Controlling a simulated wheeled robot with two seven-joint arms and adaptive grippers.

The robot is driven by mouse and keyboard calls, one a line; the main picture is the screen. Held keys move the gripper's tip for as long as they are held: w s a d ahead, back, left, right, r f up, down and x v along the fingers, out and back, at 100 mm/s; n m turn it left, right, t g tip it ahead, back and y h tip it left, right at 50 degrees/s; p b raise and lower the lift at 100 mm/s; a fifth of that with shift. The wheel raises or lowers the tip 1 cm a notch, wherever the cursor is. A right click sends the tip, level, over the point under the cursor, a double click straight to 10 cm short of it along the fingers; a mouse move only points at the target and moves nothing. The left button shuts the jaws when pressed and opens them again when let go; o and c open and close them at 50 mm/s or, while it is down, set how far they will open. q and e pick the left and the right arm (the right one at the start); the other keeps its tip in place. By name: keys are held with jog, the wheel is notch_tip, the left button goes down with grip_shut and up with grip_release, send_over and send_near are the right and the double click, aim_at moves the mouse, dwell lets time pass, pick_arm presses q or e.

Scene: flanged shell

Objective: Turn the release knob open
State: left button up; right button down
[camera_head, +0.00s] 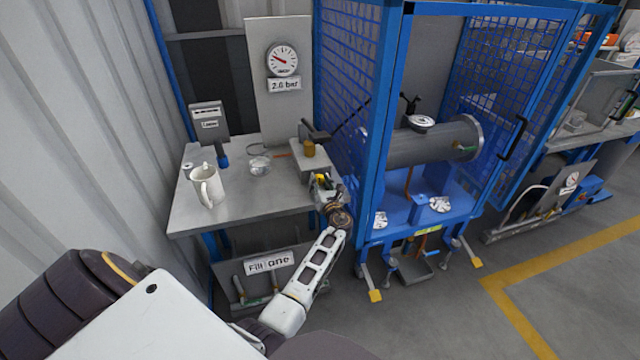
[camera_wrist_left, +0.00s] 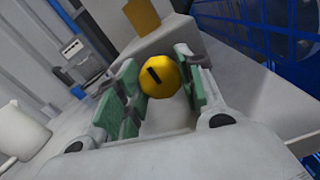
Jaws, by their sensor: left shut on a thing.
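The release knob (camera_wrist_left: 160,77) is a round yellow knob with a black bar mark on its face. In the wrist view it sits between the green-padded fingers of my left gripper (camera_wrist_left: 158,88), which is shut on it. My right gripper is in neither view.
A blue mesh cage (camera_head: 349,70) with a grey cylindrical vessel (camera_head: 425,145) stands close right of my gripper.

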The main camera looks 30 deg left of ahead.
pick_arm(q)
jog(key=shift+f+n+b, duration=0.1)
jog(key=shift+n+b, duration=0.4)
jog(key=shift+n, duration=0.6)
jog(key=shift+a+n, duration=0.1)
jog(key=shift+n, duration=0.2)
jog(key=shift+n+b, duration=0.45)
jog(key=shift+n, duration=0.85)
jog(key=o, duration=0.7)
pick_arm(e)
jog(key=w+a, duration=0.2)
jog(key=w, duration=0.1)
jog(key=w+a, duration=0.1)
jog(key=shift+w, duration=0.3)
pick_arm(q)
jog(key=shift+o, duration=0.2)
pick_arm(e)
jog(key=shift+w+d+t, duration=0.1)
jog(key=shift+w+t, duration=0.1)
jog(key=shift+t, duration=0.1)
pick_arm(q)
jog(key=shift+s, duration=0.1)
